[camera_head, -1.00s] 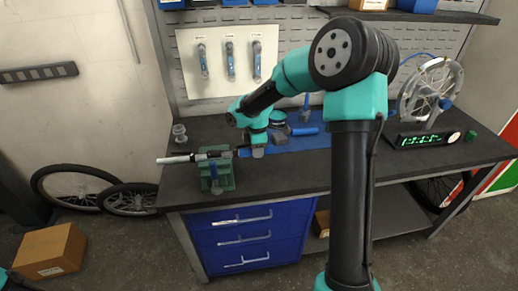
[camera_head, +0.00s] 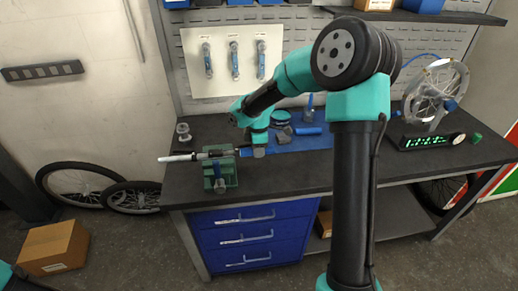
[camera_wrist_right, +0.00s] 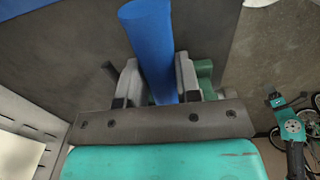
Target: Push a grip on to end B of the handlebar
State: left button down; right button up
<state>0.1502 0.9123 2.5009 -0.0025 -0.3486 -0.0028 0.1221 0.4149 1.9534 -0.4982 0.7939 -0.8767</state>
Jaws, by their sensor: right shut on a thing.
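The handlebar (camera_head: 178,158) is a straight bar with a silver left end, lying level in a green vise (camera_head: 221,178) at the front left of the bench. Its part right of the vise is dark. My right gripper (camera_head: 257,151) is at the right side of the vise, in line with the bar. In the wrist view, the right gripper (camera_wrist_right: 158,78) is shut on a blue tube-shaped grip (camera_wrist_right: 148,35). I cannot tell whether that grip is around the bar or only beside its end. End letters are not readable. My left gripper is out of view.
A second blue grip (camera_head: 308,131) lies on the blue mat (camera_head: 315,142) behind the gripper. A grey part (camera_head: 183,132) stands left on the bench. A wheel stand (camera_head: 432,138) is at the right. The bench front is clear right of the vise.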

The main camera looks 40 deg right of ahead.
jog(key=shift+a, duration=0.15)
jog(key=o, duration=1.1)
jog(key=shift+r, duration=0.1)
notch_tip(320, 180, up, 17)
jog(key=shift+r, duration=0.1)
dwell(0.6)
